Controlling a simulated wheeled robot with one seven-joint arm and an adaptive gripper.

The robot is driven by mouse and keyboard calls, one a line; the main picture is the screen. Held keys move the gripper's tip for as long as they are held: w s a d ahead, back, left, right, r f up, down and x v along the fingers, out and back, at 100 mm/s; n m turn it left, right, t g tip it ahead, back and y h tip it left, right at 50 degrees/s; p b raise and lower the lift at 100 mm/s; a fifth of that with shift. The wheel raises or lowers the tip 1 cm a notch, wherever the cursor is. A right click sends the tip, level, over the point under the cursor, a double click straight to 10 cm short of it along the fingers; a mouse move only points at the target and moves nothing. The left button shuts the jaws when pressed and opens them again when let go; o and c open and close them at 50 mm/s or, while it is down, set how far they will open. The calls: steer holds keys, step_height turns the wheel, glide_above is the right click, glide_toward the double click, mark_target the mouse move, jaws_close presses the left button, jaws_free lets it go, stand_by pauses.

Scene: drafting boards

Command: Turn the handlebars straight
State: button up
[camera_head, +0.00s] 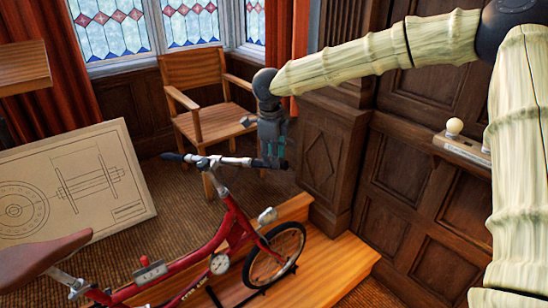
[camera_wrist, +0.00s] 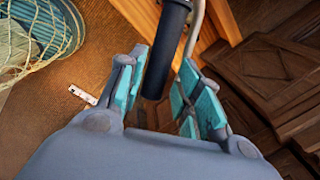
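A red bicycle (camera_head: 229,231) with a brown saddle (camera_head: 40,262) stands on a wooden platform, its front wheel (camera_head: 275,254) toward the right. Its handlebars (camera_head: 230,161) run across the picture, with a dark grip at each end. My gripper (camera_head: 272,156) is at the right-hand end. In the wrist view, the black grip (camera_wrist: 166,50) reaches in between the teal finger pads of my gripper (camera_wrist: 165,100). The fingers are apart, with a gap visible on both sides of the grip. A thin metal lever (camera_wrist: 196,28) passes close to the right finger.
A wooden armchair (camera_head: 205,117) stands behind the handlebars. A drawing board (camera_head: 75,180) leans at the left. Dark wall panelling (camera_head: 415,215) is close on the right.

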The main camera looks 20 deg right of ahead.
steer(key=shift+w+f+p, duration=0.1)
steer(key=shift+f+p, duration=0.25)
steer(key=shift+f, duration=1)
